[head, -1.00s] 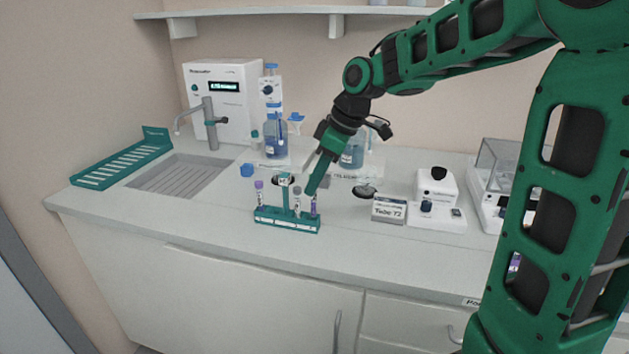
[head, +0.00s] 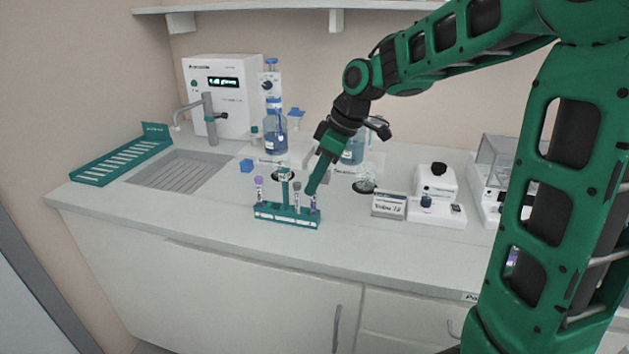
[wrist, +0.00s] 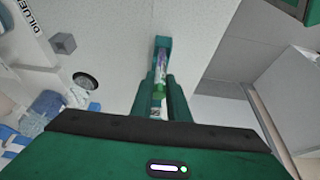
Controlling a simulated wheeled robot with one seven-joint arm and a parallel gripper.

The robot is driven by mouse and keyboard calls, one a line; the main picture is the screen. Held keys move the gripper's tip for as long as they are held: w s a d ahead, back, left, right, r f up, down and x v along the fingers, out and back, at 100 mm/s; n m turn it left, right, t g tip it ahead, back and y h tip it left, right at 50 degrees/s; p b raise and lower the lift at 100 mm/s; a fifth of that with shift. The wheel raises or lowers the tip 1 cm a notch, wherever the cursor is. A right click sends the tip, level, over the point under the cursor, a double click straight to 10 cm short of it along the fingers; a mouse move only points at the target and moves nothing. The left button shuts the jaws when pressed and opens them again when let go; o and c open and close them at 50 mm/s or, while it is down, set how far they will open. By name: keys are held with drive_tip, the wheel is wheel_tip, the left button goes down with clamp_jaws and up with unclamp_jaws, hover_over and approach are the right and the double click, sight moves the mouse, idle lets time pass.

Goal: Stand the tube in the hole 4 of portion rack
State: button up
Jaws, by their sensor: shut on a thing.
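The portion rack (head: 287,218) is a low green stand with a tall middle post, near the front of the counter. A purple-capped tube (head: 259,187) stands at its left end, and a grey-capped tube (head: 297,196) stands right of the post. My gripper (head: 312,192) is over the rack's right end, shut on a tube (head: 314,206) with purple on it. The held tube looks upright at the right-end hole; I cannot tell how deep it sits. In the wrist view the tube (wrist: 160,84) shows between my fingers, which hide part of it. Hole numbers are not readable.
A sign (head: 389,206) and a small white device (head: 437,195) stand to the right. The counter's front strip is clear.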

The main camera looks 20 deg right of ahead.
drive_tip(key=shift+f, duration=0.65)
drive_tip(key=o, duration=0.9)
drive_tip(key=v, duration=1)
drive_tip(key=shift+w+r, duration=0.1)
drive_tip(key=shift+r, duration=0.25)
idle(0.4)
